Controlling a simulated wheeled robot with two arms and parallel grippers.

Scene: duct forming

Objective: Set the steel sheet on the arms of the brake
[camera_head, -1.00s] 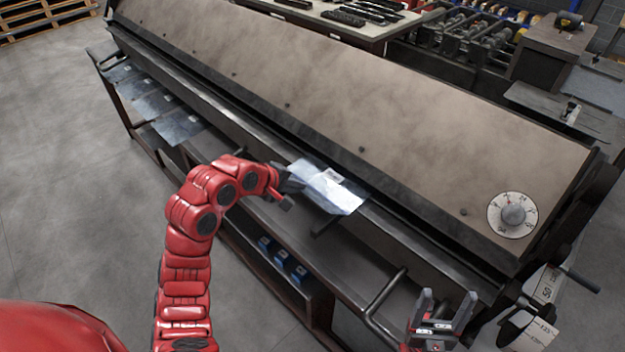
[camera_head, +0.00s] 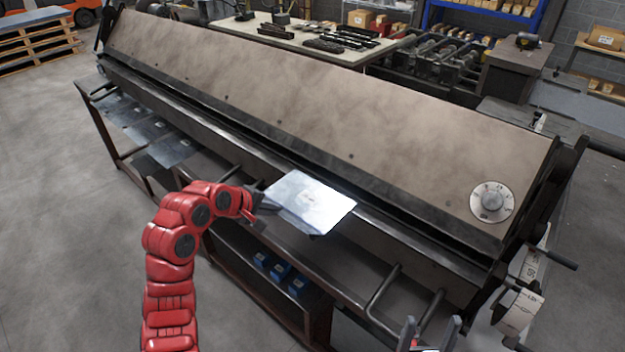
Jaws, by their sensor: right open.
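The steel sheet (camera_head: 312,203) is a bright, thin, roughly square plate with a small pale mark on it. It lies about flat at the front edge of the brake (camera_head: 300,125), over its front ledge; I cannot tell whether it touches the brake. My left gripper (camera_head: 262,203) is shut on the sheet's left edge; the fingertips are partly hidden. The brake's support arms (camera_head: 383,288) stick out from its front; one near the sheet is mostly covered. My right gripper (camera_head: 430,332) is open and empty at the bottom edge, cut off by the frame.
More thin sheets (camera_head: 172,150) lie on the front left of the brake. Blue boxes (camera_head: 280,270) sit on the shelf below. A round dial (camera_head: 491,202) is on the brake's right end. A tool bench (camera_head: 300,38) stands behind. The floor at left is clear.

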